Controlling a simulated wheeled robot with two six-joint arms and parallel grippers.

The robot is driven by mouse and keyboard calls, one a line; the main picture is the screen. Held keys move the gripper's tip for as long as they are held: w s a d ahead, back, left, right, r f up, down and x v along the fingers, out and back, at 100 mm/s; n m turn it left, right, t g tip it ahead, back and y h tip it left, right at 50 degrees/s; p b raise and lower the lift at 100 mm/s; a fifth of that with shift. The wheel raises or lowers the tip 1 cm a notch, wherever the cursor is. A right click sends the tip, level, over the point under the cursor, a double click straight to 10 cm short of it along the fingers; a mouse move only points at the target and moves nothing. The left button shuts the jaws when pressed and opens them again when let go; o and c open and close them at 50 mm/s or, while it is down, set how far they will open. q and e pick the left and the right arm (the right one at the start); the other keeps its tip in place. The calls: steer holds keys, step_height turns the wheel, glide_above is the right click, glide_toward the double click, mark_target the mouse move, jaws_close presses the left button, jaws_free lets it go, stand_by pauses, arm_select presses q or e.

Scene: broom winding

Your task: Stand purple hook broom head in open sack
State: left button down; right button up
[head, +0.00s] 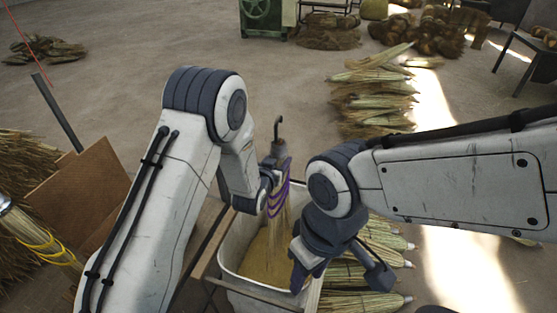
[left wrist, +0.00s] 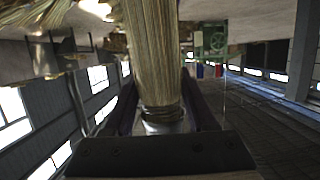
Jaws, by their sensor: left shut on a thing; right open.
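The purple hook broom head (head: 278,203) has a dark hook at its top and purple bands around its straw. My left gripper (head: 270,176) is shut on it near the top and holds it roughly upright, straw down. In the left wrist view the straw (left wrist: 152,50) runs between the fingers. The open sack (head: 228,258), pale-walled with yellowish contents, lies below. The straw reaches down over its opening; whether it touches the contents I cannot tell. My right gripper (head: 338,272) is open and empty over the sack's right side, hiding part of its rim.
Several straw bundles (head: 372,100) lie in a row behind and to the right of the sack. A brown board (head: 85,190) and a banded broom (head: 45,243) are at left. A green machine (head: 262,15) stands at the back.

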arm_select(q)
step_height(320, 180, down, 26)
steer(key=b, duration=2.3)
steer(key=shift+f, duration=0.15)
steer(key=shift+c, duration=0.7)
jaws_free()
steer(key=shift+f, duration=0.1)
steer(key=shift+s, duration=0.1)
